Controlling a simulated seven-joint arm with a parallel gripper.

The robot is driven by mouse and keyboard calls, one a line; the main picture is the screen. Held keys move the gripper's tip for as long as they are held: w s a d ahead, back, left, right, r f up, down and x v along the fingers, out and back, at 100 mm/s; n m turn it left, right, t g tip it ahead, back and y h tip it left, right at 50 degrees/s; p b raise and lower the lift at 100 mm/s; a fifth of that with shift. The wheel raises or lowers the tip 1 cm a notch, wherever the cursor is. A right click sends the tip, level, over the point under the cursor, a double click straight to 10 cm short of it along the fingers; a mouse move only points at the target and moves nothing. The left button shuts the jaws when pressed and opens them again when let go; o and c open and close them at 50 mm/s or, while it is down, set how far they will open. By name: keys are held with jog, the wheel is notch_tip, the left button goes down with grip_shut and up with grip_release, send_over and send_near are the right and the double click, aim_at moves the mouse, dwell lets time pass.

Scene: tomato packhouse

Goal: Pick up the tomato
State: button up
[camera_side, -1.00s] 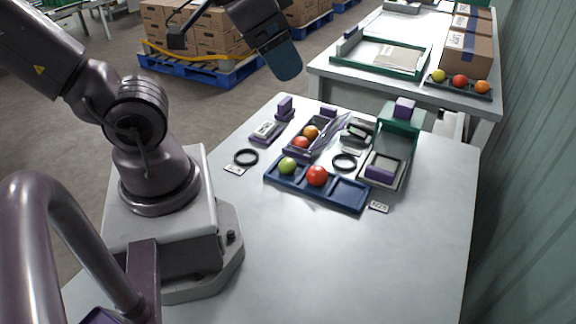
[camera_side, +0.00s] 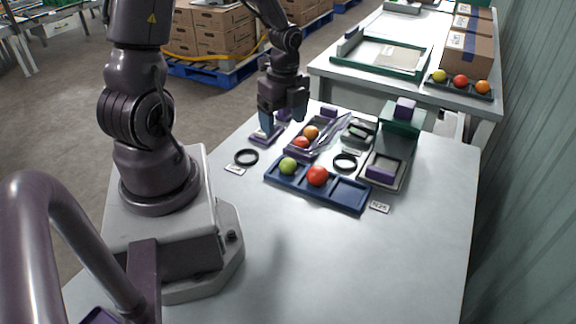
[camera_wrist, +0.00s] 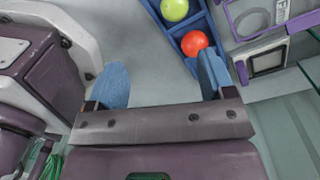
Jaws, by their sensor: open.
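A red tomato (camera_side: 317,176) sits in a middle compartment of the blue tray (camera_side: 343,191), beside a green tomato (camera_side: 288,166). Another red tomato (camera_side: 301,143) and an orange one (camera_side: 311,132) lie in a purple tray behind it, partly under a clear wrap. My gripper (camera_side: 284,116) hangs fingers-down, above and behind the left of the blue tray. In the wrist view my gripper (camera_wrist: 162,84) is open and empty. A red tomato (camera_wrist: 194,43) shows close by the right finger, with a yellow-green tomato (camera_wrist: 174,9) above it; the finger hides part of the tray.
Black rings (camera_side: 246,157) (camera_side: 345,163) lie near the blue tray. A green-and-purple device (camera_side: 400,127) stands at the right. The front of the table (camera_side: 330,260) is clear. A further table holds a carton (camera_side: 468,54) and a tray of tomatoes (camera_side: 460,88).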

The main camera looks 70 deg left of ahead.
jog(key=m, duration=0.4)
send_over(288, 160)
jog(key=shift+t, duration=0.3)
jog(key=f, duration=0.7)
jog(key=shift+d+f, duration=0.1)
jog(key=shift+d, duration=0.1)
jog(key=shift+a+f, duration=0.2)
jog(key=shift+f, duration=2.6)
jog(key=c, duration=0.8)
